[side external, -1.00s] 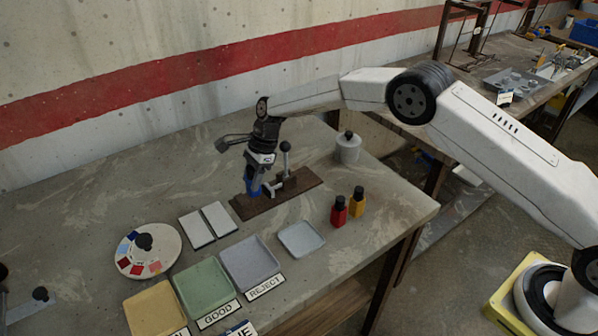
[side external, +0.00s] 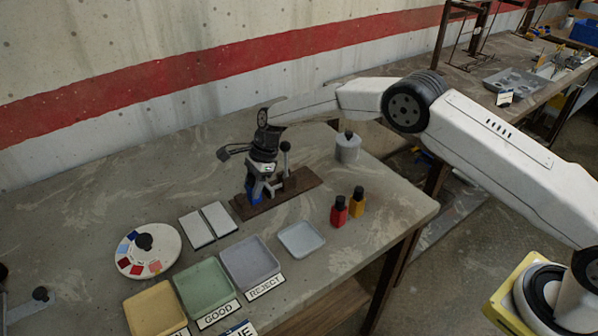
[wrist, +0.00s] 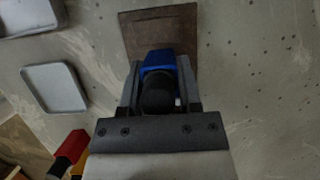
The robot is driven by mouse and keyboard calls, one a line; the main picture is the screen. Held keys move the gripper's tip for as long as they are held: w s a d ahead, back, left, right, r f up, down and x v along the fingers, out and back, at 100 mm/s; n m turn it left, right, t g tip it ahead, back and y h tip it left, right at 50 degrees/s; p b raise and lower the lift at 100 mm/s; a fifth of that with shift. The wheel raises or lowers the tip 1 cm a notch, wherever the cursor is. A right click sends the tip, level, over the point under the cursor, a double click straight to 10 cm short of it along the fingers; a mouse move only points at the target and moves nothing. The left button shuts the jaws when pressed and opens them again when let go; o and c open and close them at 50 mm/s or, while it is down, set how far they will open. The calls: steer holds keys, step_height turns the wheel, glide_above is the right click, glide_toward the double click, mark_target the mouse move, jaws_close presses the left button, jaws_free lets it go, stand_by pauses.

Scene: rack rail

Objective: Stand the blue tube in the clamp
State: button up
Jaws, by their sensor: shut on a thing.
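The blue tube (side external: 253,197) is at the left part of the brown clamp board, low and close to upright in the side view. In the wrist view the blue tube (wrist: 158,62) with its black cap sits between my fingers. My gripper (side external: 256,182) is shut on the tube and points down over the board. The clamp (side external: 283,182), with a tall ball-topped lever, stands on the board just right of my gripper. My gripper hides part of it, and I cannot tell whether the tube is inside the clamp.
Red (side external: 339,210) and yellow (side external: 357,202) bottles stand right of the board. A grey jar (side external: 347,147) stands behind. A small empty tray (side external: 301,239), sorting trays (side external: 204,288), two white blocks (side external: 208,224) and a round colour palette (side external: 147,265) lie in front and left.

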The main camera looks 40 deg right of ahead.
steer(key=shift+f, duration=0.25)
stand_by(0.3)
steer(key=o, duration=1)
steer(key=shift+r, duration=0.1)
steer(key=shift+r, duration=3.9)
